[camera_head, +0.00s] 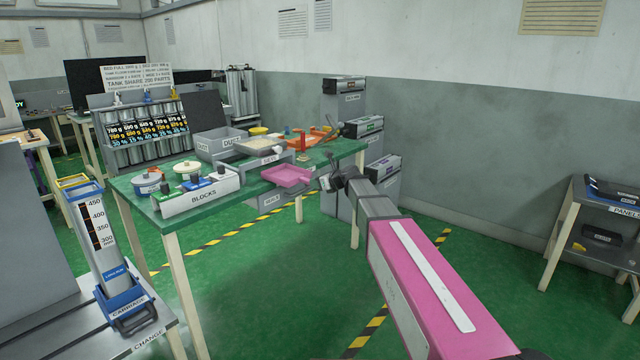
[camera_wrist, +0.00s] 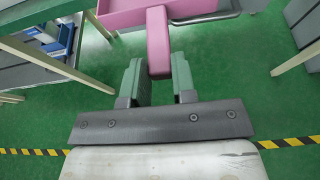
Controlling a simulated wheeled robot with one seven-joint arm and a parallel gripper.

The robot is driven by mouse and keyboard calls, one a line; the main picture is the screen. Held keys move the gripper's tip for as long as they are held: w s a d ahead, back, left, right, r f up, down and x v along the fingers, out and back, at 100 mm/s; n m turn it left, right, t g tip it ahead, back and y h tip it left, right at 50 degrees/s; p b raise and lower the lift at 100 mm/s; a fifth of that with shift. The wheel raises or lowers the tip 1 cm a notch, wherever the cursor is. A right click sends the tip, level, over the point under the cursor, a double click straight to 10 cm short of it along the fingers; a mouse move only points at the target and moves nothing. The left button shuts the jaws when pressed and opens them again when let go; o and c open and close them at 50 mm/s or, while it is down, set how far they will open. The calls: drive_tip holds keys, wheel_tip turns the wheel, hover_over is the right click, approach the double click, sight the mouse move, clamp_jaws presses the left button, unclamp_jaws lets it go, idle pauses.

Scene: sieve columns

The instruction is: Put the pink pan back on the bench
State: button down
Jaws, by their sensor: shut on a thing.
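The pink pan (camera_head: 288,176) is a shallow tray with a stubby handle. In the head view it is at the front right edge of the green-topped bench (camera_head: 148,216), above a grey bin hung on that side. In the wrist view the pan (camera_wrist: 122,14) is at the top, and its handle (camera_wrist: 158,30) points down between my fingers. My gripper (camera_wrist: 159,72) is shut on this handle; it also shows in the head view (camera_head: 326,182). I cannot tell whether the pan touches anything beneath it.
On the bench stand a blocks rack (camera_head: 200,195), a sieve tray (camera_head: 260,146), grey bins (camera_head: 219,142), round pots (camera_head: 187,170) and an orange tool (camera_head: 318,137). Grey columns (camera_head: 344,100) stand behind its right end. Green floor is open to the right.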

drive_tip(key=shift+w+a, duration=2.1)
drive_tip(key=shift+a, duration=0.55)
drive_tip(key=shift+w+a, duration=2.05)
drive_tip(key=shift+a, duration=0.65)
drive_tip(key=shift+w+a, duration=2.1)
drive_tip(key=shift+a, duration=0.55)
drive_tip(key=shift+f, duration=0.45)
drive_tip(key=c, duration=0.9)
unclamp_jaws()
drive_tip(key=shift+o, duration=0.3)
